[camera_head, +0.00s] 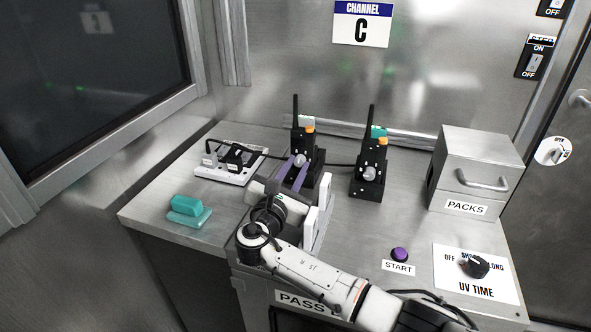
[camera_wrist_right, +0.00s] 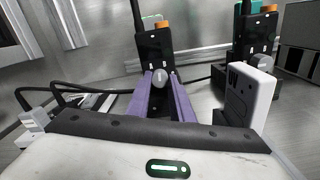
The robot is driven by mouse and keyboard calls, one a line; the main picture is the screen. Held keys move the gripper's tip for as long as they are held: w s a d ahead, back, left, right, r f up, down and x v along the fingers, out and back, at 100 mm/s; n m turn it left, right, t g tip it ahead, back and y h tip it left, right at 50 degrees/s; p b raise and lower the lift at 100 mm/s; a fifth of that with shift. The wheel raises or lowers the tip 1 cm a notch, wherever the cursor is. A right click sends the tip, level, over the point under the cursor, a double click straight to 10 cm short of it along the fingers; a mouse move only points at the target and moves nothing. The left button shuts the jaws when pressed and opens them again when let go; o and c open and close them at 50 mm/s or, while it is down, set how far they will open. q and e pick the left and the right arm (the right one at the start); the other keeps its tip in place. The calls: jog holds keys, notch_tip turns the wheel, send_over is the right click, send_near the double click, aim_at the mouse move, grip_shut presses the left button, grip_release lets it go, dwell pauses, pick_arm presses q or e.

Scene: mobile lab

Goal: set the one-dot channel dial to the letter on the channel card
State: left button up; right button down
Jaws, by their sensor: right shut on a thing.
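The dot marks are too small to read. My right gripper (camera_head: 296,168) reaches in from the front, its purple fingers closed on the left radio's dial (camera_wrist_right: 159,77). The right radio's dial (camera_head: 370,173) stands free to the right. My left gripper is out of view.
A white power strip (camera_head: 240,176) with black cables lies left of the gripper, and a teal object (camera_head: 188,211) nearer the front. The PACKS drawer box (camera_head: 476,160), purple START button (camera_head: 400,254) and UV TIME dial (camera_head: 476,266) are at right.

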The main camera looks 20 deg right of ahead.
dwell(0.3)
jog(key=c, duration=1.6)
grip_release()
jog(key=shift+o, duration=0.2)
jog(key=v, duration=1)
jog(key=shift+s+a, duration=0.15)
